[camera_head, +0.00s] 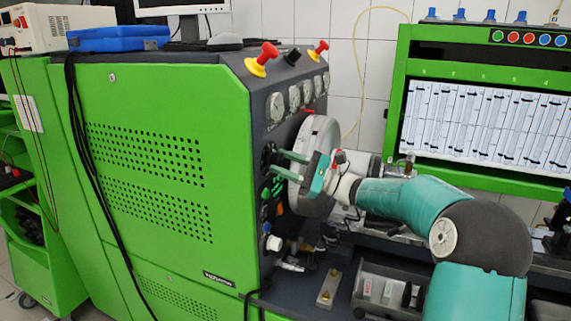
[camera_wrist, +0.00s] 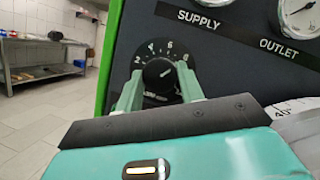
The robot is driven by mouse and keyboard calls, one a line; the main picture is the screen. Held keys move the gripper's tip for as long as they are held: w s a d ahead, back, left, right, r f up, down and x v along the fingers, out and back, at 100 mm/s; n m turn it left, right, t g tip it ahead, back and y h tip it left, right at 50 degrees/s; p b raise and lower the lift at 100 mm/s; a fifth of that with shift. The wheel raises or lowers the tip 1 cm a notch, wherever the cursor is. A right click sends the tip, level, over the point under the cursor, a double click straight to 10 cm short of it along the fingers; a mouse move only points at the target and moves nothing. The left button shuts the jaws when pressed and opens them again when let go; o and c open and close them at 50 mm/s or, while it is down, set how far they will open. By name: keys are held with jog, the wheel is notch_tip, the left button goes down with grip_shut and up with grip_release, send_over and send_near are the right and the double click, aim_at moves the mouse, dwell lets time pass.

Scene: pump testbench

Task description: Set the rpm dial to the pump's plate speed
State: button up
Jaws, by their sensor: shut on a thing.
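The rpm dial (camera_wrist: 158,73) is a black knob on a dark scale plate with white numbers, among them 2, 4, 6 and 8, in the wrist view. A small light pointer mark shows on the knob, seeming to point up and right; its exact reading is too small to tell. My gripper (camera_wrist: 160,82) has its two pale green fingers on either side of the knob, shut on it. In the head view my gripper (camera_head: 277,163) reaches to the dark panel face, and its fingers partly hide the dial. No legible speed plate of the pump shows.
A large grey graduated disc (camera_head: 320,135) stands close to my wrist; its edge (camera_wrist: 297,118) shows at right in the wrist view. Gauges (camera_head: 275,106) and red-yellow knobs (camera_head: 262,60) sit above. A white knob (camera_head: 273,243) is lower on the panel. A tray (camera_head: 392,272) lies below my arm.

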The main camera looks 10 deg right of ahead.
aim_at(282, 162)
jog(key=o, duration=1)
jog(key=v, duration=0.5)
jog(key=s+d, duration=0.4)
jog(key=d, duration=0.7)
jog(key=shift+s, duration=0.4)
